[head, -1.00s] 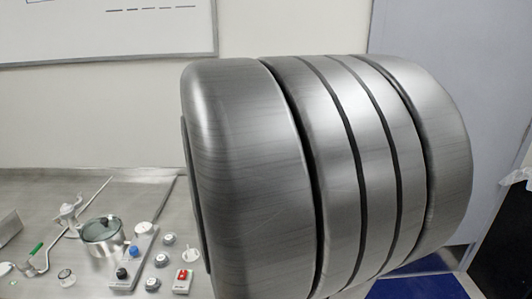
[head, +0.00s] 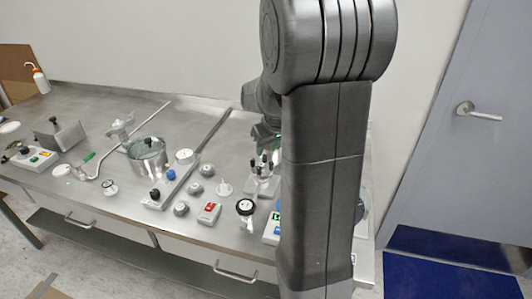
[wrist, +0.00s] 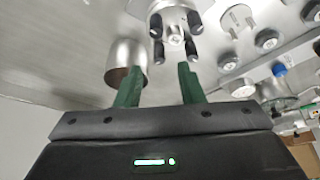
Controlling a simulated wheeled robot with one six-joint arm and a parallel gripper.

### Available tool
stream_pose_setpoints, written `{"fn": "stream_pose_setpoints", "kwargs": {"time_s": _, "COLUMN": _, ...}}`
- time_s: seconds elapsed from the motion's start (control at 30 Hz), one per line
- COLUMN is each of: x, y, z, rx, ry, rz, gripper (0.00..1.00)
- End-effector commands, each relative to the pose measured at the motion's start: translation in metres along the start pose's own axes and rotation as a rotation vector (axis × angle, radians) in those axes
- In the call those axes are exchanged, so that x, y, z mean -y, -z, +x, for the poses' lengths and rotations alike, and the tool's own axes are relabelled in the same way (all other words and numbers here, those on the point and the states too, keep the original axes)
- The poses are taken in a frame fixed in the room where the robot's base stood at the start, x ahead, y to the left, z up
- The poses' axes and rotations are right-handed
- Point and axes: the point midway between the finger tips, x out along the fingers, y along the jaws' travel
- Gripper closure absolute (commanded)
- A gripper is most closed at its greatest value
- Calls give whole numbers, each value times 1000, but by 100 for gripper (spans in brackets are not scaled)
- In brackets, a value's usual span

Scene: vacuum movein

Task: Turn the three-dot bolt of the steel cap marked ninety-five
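In the wrist view my gripper (wrist: 160,72) has two green fingers standing wide apart with nothing between them. A fixture with several black-tipped posts around a pale centre (wrist: 175,38) lies just beyond the fingertips. An open-ended steel cylinder (wrist: 127,62) stands beside the left finger; I cannot tell whether they touch. The black-posted fixture also shows in the head view (head: 262,182), below my gripper, which is partly hidden by my arm. I cannot read a ninety-five mark or make out a three-dot bolt, so I cannot tell which part is the cap.
The steel bench (head: 95,108) holds several round knobs, a red-and-white switch box (head: 209,213), a lidded pot (head: 147,158), a black-rimmed dial (head: 245,207) and a long bar with knobs (head: 168,190). A grey door (head: 440,150) stands at right. The bench's back left is fairly clear.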

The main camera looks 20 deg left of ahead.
Motion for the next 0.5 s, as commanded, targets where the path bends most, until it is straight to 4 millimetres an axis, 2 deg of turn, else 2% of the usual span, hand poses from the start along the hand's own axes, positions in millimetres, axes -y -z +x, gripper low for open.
{"fn": "stream_pose_setpoints", "kwargs": {"time_s": 0.03, "x": 0, "y": -1, "z": 9, "rx": 4, "ry": 1, "rz": 0, "gripper": 65}}
{"fn": "stream_pose_setpoints", "kwargs": {"time_s": 0.2, "x": 0, "y": 0, "z": 29, "rx": 2, "ry": 1, "rz": 1, "gripper": 65}}
{"fn": "stream_pose_setpoints", "kwargs": {"time_s": 0.5, "x": 0, "y": 0, "z": 39, "rx": 0, "ry": 0, "rz": 1, "gripper": 65}}
